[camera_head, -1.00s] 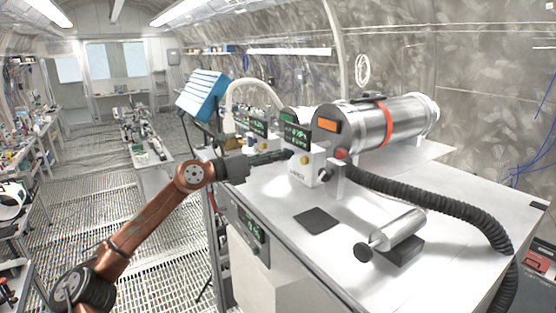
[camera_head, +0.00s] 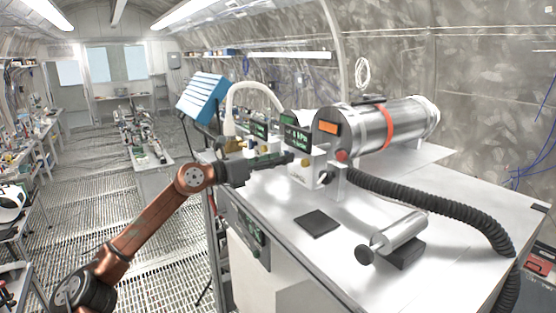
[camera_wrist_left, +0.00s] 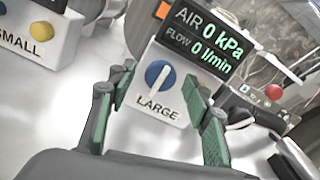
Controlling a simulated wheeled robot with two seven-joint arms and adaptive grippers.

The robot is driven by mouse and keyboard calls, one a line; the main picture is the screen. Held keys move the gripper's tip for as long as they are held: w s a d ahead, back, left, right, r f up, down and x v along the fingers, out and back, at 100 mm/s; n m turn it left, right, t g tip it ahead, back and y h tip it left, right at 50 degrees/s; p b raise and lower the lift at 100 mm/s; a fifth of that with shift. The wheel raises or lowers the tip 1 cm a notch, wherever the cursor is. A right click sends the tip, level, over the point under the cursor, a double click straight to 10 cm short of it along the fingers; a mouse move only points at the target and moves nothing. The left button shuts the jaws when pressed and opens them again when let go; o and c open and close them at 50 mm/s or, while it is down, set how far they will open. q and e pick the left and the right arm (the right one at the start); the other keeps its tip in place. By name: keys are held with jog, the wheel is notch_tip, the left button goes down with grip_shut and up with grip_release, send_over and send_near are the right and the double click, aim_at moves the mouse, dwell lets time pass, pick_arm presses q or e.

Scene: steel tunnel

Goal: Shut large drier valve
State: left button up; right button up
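The large drier valve is a blue round knob (camera_wrist_left: 158,75) with a white stripe, on a white box marked LARGE (camera_wrist_left: 150,105). That box (camera_head: 309,166) also shows on the bench in the head view, where my gripper hides the blue knob. My left gripper (camera_wrist_left: 158,82) has its green fingers spread apart, one on each side of the knob in the picture. Nothing is between the fingertips, and I cannot tell how far short of the knob they are. In the head view, the left gripper (camera_head: 283,160) reaches in from the left toward the box. My right gripper is not in view.
A display (camera_wrist_left: 205,35) reading AIR 0 kPa, FLOW 0 l/min is above the knob. A box marked SMALL (camera_wrist_left: 25,45) with a yellow knob stands to the left. A steel cylinder (camera_head: 400,120) and black hose (camera_head: 440,202) are on the right of the bench. A dark pad (camera_head: 317,223) lies in front.

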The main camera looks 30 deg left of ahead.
pick_arm(q)
jog(key=v, duration=0.9)
jog(key=shift+s+a+f, duration=0.1)
jog(key=shift+s+a, duration=0.05)
jog(key=shift+s, duration=0.05)
jog(key=shift+v, duration=1.25)
